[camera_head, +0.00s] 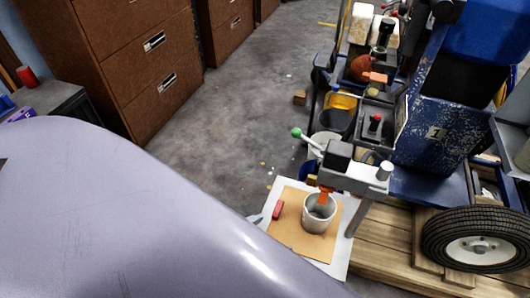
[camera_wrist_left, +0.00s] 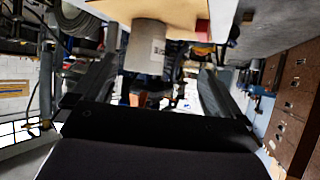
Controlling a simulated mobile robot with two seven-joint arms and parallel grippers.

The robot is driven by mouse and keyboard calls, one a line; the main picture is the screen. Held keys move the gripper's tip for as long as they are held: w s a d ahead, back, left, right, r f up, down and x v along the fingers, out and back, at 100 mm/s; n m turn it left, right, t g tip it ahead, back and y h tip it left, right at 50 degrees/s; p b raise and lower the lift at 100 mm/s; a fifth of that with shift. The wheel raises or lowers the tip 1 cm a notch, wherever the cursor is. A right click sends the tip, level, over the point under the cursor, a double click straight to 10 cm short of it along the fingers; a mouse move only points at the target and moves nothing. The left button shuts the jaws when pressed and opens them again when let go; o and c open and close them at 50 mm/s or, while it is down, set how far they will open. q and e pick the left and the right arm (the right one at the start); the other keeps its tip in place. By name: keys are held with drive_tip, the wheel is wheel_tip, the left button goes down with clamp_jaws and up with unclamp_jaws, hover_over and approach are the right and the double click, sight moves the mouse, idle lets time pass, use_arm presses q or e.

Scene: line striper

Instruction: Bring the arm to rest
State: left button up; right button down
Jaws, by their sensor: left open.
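My left gripper (camera_wrist_left: 158,70) shows in the left wrist view with its two dark fingers spread apart. I see nothing held between them. A grey-white cup (camera_wrist_left: 146,48) appears beyond the fingers, and its contact with them does not show. In the head view, a broad lavender part of my own arm fills the lower left and hides most of the left gripper. The cup (camera_head: 319,214) stands there on a tan board (camera_head: 290,232), below an orange nozzle (camera_head: 325,190). My right gripper is in neither view.
The line striper (camera_head: 435,135), blue with a black-tyred wheel (camera_head: 479,243), stands at the right on wooden planks (camera_head: 385,245). A red block (camera_head: 277,210) lies on the board. Brown drawer cabinets (camera_head: 140,60) stand at the upper left. Concrete floor (camera_head: 225,135) is mostly clear between.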

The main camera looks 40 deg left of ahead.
use_arm(q)
drive_tip(key=shift+s+a+f+g, duration=0.25)
drive_tip(key=shift+s+f+g, duration=0.1)
drive_tip(key=shift+s, duration=0.35)
drive_tip(key=shift+s+a+f+g, duration=0.25)
drive_tip(key=shift+s+f, duration=0.1)
drive_tip(key=shift+s, duration=0.3)
